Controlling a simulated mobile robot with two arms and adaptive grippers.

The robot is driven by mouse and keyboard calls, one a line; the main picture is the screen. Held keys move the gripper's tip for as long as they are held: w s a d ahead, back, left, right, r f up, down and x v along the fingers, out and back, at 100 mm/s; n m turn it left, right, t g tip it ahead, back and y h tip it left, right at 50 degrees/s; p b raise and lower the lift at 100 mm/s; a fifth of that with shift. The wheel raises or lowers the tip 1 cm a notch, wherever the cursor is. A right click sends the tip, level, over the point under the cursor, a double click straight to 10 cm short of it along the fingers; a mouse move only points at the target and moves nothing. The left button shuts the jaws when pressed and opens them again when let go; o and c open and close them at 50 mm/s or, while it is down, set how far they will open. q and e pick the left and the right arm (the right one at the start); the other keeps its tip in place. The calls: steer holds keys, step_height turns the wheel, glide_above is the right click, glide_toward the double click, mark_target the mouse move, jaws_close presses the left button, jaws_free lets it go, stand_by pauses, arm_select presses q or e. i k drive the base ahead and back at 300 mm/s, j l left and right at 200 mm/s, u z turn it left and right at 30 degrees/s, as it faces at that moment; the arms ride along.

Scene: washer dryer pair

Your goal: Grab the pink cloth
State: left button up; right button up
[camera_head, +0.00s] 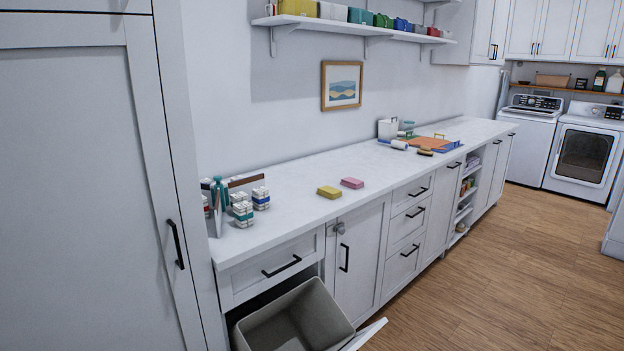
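A small folded pink cloth (352,183) lies flat on the long white countertop (300,178), toward its front edge. A similar yellow cloth (329,192) lies just to its left, nearer to me, with a narrow gap between them. Nothing covers the pink cloth. Neither of my grippers shows in the head view.
Several small stacked containers (242,212) and a teal-topped item stand at the counter's near left end. An orange board (425,143) lies farther right. Below, a grey bin (295,320) sits in an open pull-out that juts into the floor space. Wooden floor (510,240) is clear to the right.

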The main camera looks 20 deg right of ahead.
mark_target(350, 182)
steer(key=i+l+u, duration=0.1)
steer(key=l, duration=0.25)
steer(key=i+l+u, duration=0.1)
steer(key=l, duration=0.3)
steer(key=i+l+u, duration=0.1)
steer(key=i+l, duration=0.15)
steer(key=l, duration=0.15)
steer(key=i+l+u, duration=0.1)
steer(key=l, duration=0.25)
steer(key=i+l+u, duration=0.1)
steer(key=l, duration=0.35)
steer(key=i+l+u, duration=0.1)
steer(key=l, duration=0.3)
